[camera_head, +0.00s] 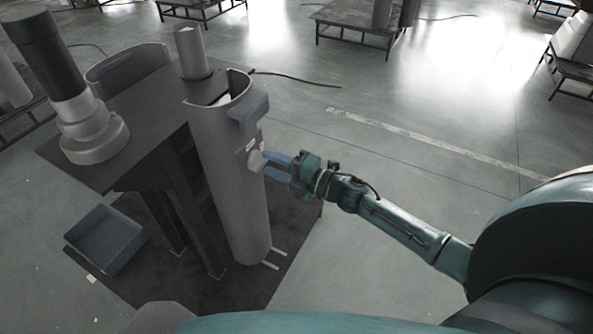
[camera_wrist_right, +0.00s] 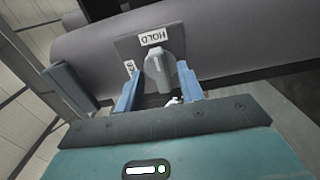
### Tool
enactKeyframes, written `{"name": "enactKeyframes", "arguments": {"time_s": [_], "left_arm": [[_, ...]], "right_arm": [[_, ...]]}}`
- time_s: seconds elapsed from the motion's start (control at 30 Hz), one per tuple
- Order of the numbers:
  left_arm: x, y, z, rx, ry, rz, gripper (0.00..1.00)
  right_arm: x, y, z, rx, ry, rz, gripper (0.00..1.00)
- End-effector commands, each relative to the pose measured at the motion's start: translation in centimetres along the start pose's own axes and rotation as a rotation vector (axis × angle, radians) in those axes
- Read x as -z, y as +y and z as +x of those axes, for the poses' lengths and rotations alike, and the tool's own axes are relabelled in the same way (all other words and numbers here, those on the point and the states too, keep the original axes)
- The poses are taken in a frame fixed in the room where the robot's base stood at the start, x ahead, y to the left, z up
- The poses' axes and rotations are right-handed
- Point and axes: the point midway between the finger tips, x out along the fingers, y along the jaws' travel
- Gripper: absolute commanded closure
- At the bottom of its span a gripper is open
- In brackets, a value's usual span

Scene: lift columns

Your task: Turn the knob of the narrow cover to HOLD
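The narrow cover (camera_head: 232,190) is a tall grey curved shell standing upright at the table's edge; in the right wrist view its grey surface (camera_wrist_right: 225,40) fills the top. Its pale knob (camera_head: 256,161) sits on a small dark plate. In the right wrist view the knob (camera_wrist_right: 159,72) has its narrow end towards the HOLD label (camera_wrist_right: 153,37), which reads upside down. A second label (camera_wrist_right: 130,67) is partly hidden. My right gripper (camera_head: 266,164) has its blue fingers apart, one either side of the knob, with no clear grip on it. My left gripper is out of view.
A blue-grey handle (camera_head: 248,112) juts from the cover above the knob. The dark table (camera_head: 130,100) carries a black-and-grey column (camera_head: 62,85) and a grey cylinder (camera_head: 192,52). A blue bin (camera_head: 105,240) is at lower left. Floor right of the cover is open.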

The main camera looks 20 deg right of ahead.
Motion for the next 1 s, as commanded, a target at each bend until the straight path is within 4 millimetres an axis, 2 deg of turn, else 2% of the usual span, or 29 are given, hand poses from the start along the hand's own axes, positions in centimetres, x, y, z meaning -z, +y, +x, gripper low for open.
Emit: {"name": "enactKeyframes", "arguments": {"time_s": [0.3,0.5,0.7,1.0], "left_arm": [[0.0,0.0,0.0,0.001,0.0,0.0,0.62],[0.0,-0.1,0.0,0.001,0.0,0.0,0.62],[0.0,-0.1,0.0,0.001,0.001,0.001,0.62],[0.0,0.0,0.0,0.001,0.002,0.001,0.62]], "right_arm": [[0.0,-0.1,-7.0,0.005,-0.001,0.001,0.62],[0.0,-0.1,-10.5,0.003,0.0,0.001,0.62],[0.0,0.0,-12.0,0.001,0.0,0.001,0.62],[0.0,0.1,-12.1,0.0,0.0,0.0,0.62]]}}
